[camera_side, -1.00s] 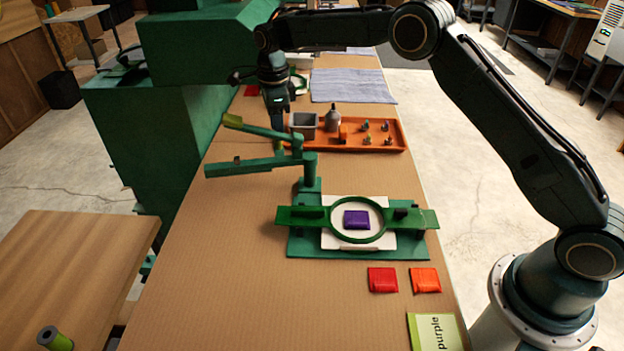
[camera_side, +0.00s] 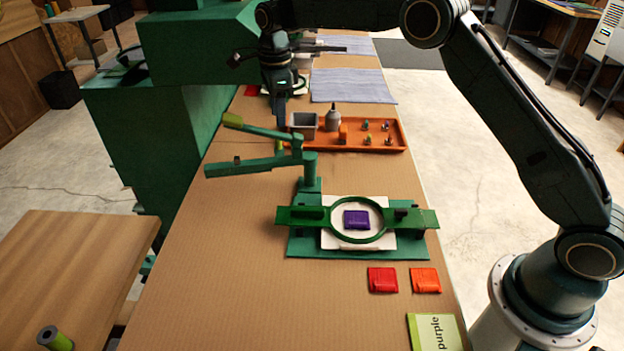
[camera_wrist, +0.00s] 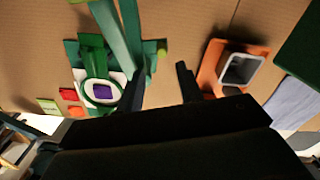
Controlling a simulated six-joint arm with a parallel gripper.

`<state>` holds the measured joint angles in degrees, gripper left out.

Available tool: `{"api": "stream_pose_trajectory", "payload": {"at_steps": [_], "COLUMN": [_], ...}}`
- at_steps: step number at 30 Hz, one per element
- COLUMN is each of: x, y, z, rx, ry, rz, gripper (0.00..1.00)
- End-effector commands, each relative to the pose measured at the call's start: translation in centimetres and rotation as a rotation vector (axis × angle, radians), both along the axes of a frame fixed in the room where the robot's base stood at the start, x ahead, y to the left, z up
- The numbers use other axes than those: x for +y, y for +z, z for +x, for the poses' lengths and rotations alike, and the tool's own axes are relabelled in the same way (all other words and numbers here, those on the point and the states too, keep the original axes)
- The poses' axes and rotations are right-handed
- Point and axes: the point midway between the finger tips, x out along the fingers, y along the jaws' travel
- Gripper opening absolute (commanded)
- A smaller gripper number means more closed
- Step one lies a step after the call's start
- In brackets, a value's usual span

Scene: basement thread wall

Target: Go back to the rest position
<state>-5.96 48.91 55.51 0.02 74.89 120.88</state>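My gripper (camera_side: 281,112) is raised over the far part of the bench, above the green lever arm and near the orange tray in the side view. In the wrist view its two fingers (camera_wrist: 161,84) stand apart with only bare bench between them, so it is open and empty. A purple packet (camera_side: 356,220) lies inside the green ring (camera_side: 384,234) of the clamp fixture on a white cloth. The packet also shows in the wrist view (camera_wrist: 103,92), well apart from my fingers.
A red packet (camera_side: 382,280), an orange packet (camera_side: 425,281) and a card reading "purple" (camera_side: 436,332) lie in front of the fixture. The orange tray (camera_side: 398,148) holds a grey box, a bottle and small items. The green lever arm (camera_side: 246,165) stands above the bench. The bench's front left is clear.

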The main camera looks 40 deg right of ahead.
Motion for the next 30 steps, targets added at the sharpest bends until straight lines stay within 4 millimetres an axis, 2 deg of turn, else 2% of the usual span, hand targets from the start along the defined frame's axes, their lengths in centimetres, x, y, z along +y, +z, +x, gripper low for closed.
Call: {"api": "stream_pose_trajectory", "payload": {"at_steps": [5, 11, 21, 30], "x": [-0.5, -1.3, -2.7, -3.8], "y": [2.7, 6.6, 12.2, 15.5], "z": [-1.4, -4.1, -10.3, -16.7], "rx": [-0.027, -0.070, -0.145, -0.205], "ry": [0.097, 0.269, 0.587, 0.867], "rz": [0.000, -0.007, -0.040, -0.092], "gripper": [0.36, 0.36, 0.36, 0.36]}}
